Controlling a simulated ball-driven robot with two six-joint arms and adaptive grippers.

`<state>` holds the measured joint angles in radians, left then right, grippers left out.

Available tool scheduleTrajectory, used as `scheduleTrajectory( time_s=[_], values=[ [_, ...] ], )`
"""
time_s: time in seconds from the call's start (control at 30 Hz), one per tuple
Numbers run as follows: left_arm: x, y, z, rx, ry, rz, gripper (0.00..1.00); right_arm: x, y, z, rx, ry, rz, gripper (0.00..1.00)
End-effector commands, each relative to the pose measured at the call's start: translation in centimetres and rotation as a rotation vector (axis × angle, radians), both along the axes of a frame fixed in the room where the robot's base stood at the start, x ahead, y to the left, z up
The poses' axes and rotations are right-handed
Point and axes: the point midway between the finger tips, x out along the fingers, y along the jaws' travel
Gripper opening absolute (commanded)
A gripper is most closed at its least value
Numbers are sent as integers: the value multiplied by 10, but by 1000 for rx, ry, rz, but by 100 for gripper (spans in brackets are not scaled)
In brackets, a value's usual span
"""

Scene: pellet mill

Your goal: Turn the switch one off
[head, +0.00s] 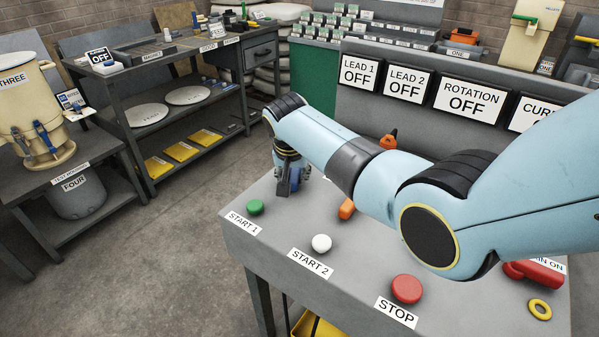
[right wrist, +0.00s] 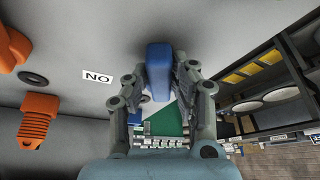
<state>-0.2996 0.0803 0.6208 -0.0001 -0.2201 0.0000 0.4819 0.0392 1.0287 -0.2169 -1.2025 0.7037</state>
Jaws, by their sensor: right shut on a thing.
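My right gripper (head: 290,182) points down at the far left part of the grey control desk. In the right wrist view its two fingers (right wrist: 160,78) are shut on a blue switch handle (right wrist: 158,60), one on each side. In the head view only a bit of the blue handle (head: 302,177) shows beside the fingers. The handle's own label is not readable. A label (right wrist: 98,77) reading ON, upside down, lies beside the handle in the wrist view. My left gripper is not in view.
On the desk are a green START 1 button (head: 255,207), a white START 2 button (head: 321,243), a red STOP button (head: 407,289) and an orange handle (head: 347,209). Panels behind read LEAD 1 OFF (head: 360,73), LEAD 2 OFF (head: 406,84) and ROTATION OFF (head: 468,97).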

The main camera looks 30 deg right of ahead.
Motion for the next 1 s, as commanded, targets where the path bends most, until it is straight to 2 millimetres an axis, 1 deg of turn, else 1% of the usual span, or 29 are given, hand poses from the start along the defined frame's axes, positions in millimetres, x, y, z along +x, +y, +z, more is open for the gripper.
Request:
scheduleTrajectory(
  time_s=[0.2,0.5,0.73,1.0],
  values=[
    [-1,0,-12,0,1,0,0,9,7,-1,2,-4,-192,0],
    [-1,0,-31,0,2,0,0,16,12,-2,0,-3,-402,0],
    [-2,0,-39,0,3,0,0,20,14,-1,0,-4,-490,0],
    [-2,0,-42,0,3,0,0,21,14,0,1,-4,-526,0]
  ],
)
